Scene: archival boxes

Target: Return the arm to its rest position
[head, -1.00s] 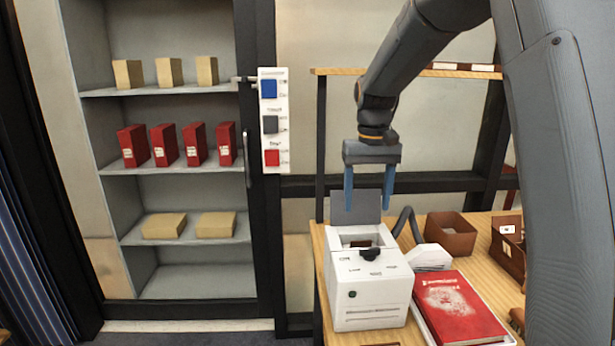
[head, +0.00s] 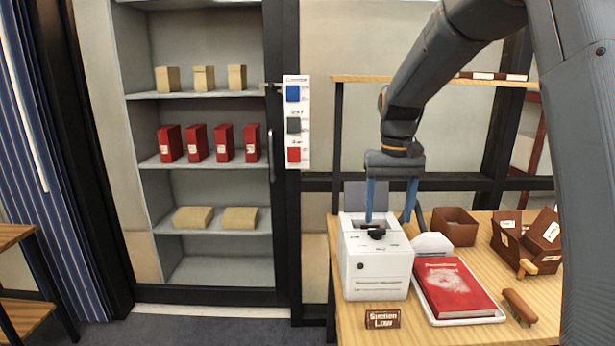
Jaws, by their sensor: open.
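My gripper (head: 388,220) hangs from my arm at the right of the head view. Its two blue fingers point down, spread apart with nothing between them that I can see held. The fingers show in front of or above the back of a white machine (head: 380,272) with a raised grey lid (head: 366,198). I cannot tell how far above the machine the fingertips are.
A wooden table (head: 470,325) bears a red book (head: 455,288) on a white tray, brown boxes (head: 455,228) and a small sign (head: 382,319). Left stands a shelf cabinet (head: 215,105) with red boxes (head: 197,143). Another table (head: 15,235) edges in at far left.

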